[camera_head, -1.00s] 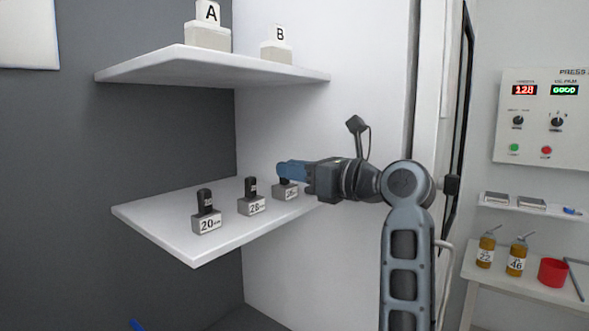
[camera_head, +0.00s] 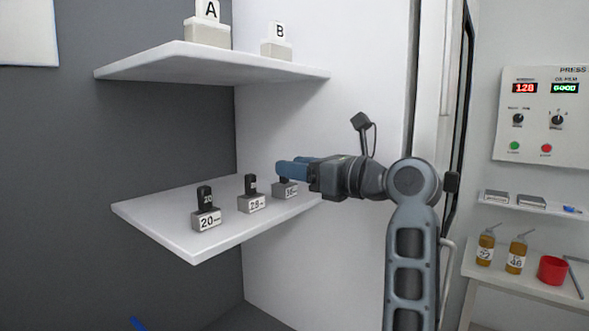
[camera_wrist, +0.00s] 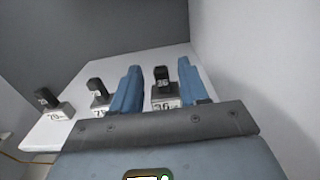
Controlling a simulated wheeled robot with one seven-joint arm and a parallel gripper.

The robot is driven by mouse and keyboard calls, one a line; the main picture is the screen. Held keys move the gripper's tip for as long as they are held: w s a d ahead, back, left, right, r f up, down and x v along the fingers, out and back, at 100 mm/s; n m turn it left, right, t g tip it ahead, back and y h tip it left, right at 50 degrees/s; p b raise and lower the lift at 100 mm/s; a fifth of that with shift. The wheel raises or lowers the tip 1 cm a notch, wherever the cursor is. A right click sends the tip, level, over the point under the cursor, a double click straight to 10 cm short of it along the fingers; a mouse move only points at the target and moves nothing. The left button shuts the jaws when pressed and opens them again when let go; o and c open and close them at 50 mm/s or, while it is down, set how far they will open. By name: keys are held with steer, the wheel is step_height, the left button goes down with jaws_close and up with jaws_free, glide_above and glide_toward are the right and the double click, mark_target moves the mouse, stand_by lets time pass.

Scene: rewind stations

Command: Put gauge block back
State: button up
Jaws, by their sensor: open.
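Three black gauge blocks stand upright in labelled grey holders on the lower shelf (camera_head: 160,219). The block in the 20 holder (camera_head: 204,196) is at the left, the one in the 28 holder (camera_head: 250,185) is in the middle. The block in the 36 holder (camera_head: 285,181) is at the right, partly hidden by my gripper in the head view. My gripper (camera_head: 290,168) is open. In the wrist view its blue fingers stand apart on either side of the 36 block (camera_wrist: 161,77), with gaps visible and nothing gripped.
An upper shelf (camera_head: 150,68) with blocks marked A (camera_head: 207,32) and B (camera_head: 277,46) hangs above my gripper. A white wall stands close behind the lower shelf. A bench with two bottles and a red cup (camera_head: 552,270) is at the right.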

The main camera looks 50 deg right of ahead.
steer(key=s, duration=1.1)
steer(key=shift+d+b, duration=0.15)
steer(key=shift+b, duration=0.3)
steer(key=s+a+f+n+g+h, duration=0.1)
steer(key=a+f+n, duration=0.2)
steer(key=f+n, duration=0.35)
steer(key=s+a+f+n+g+h, duration=0.1)
steer(key=s+a+f+n, duration=0.2)
steer(key=f, duration=0.7)
steer(key=a+f+n+g+h, duration=0.1)
steer(key=a+f+n, duration=0.35)
steer(key=f, duration=0.45)
steer(key=s+a+f+n+y, duration=0.1)
steer(key=s+a+f+n, duration=0.1)
steer(key=s+a+n, duration=0.4)
steer(key=s+a+f+n+y, duration=0.1)
steer(key=s+a+f+n, duration=0.2)
steer(key=s+a+n, duration=0.4)
steer(key=s+n, duration=0.8)
steer(key=shift+a+n, duration=0.3)
steer(key=shift+s, duration=0.1)
